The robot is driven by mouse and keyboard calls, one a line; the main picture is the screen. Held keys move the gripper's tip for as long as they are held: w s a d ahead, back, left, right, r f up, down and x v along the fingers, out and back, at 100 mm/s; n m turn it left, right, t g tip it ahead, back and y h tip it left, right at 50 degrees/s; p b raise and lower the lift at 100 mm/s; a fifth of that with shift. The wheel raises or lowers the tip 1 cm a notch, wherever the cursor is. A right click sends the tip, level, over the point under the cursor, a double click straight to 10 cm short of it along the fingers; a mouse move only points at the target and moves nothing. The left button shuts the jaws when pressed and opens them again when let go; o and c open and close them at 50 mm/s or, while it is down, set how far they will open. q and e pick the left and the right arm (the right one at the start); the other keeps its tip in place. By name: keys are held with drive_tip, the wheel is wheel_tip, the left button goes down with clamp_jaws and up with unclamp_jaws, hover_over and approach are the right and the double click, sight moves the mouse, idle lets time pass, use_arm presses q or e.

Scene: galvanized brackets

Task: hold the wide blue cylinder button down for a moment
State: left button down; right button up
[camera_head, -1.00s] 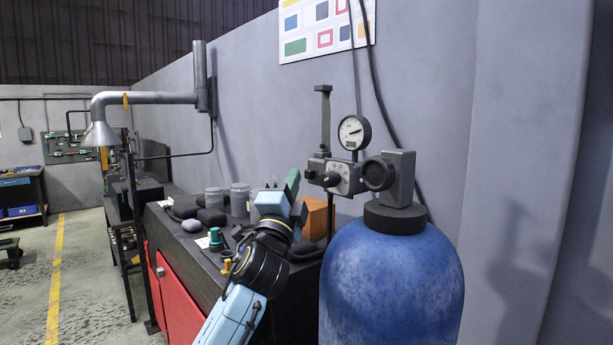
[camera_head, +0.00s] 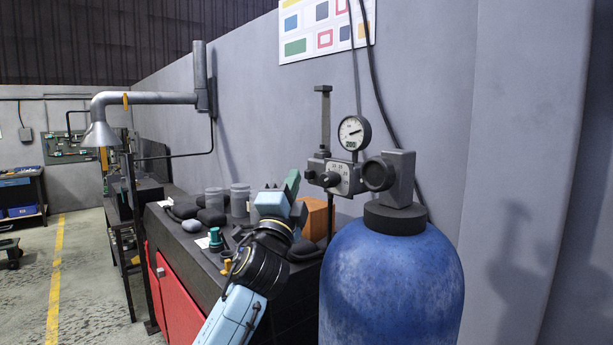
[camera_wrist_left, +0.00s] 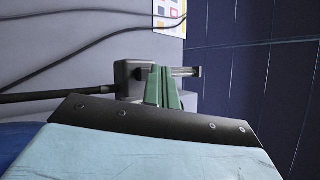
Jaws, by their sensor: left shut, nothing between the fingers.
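The wide blue cylinder (camera_head: 392,285) stands upright at the right of the head view, with a black collar (camera_head: 395,218) on top. Above the collar is a grey valve block with a round dark knob (camera_head: 379,174) facing left; which part is the button I cannot tell for sure. A regulator (camera_head: 335,177) and a round gauge (camera_head: 354,132) sit left of it. My left gripper (camera_head: 293,181) is shut and empty, its green fingers left of the regulator. In the left wrist view the fingers (camera_wrist_left: 163,88) overlap a grey box (camera_wrist_left: 134,76); contact cannot be told. My right gripper is not seen.
A dark bench with red doors (camera_head: 178,305) lies left of the cylinder. It holds grey jars (camera_head: 240,200), dark lumps, a teal-topped piece (camera_head: 215,238) and an orange block (camera_head: 315,215). Cables run down the wall behind the gauge.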

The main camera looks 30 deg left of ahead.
use_arm(q)
drive_tip(key=shift+w, duration=0.1)
idle(0.6)
drive_tip(key=shift+w+d, duration=0.2)
drive_tip(key=shift+w, duration=0.15)
drive_tip(key=shift+w+d+b, duration=0.2)
drive_tip(key=shift+w+b, duration=0.1)
drive_tip(key=shift+w, duration=0.15)
idle(0.7)
drive_tip(key=shift+s, duration=0.1)
idle(1.5)
drive_tip(key=shift+s+a+p, duration=0.4)
drive_tip(key=shift+s, duration=0.4)
drive_tip(key=s, duration=0.1)
drive_tip(key=s+a+p, duration=0.1)
drive_tip(key=s, duration=0.1)
drive_tip(key=s+a, duration=0.1)
drive_tip(key=shift+s+p, duration=0.3)
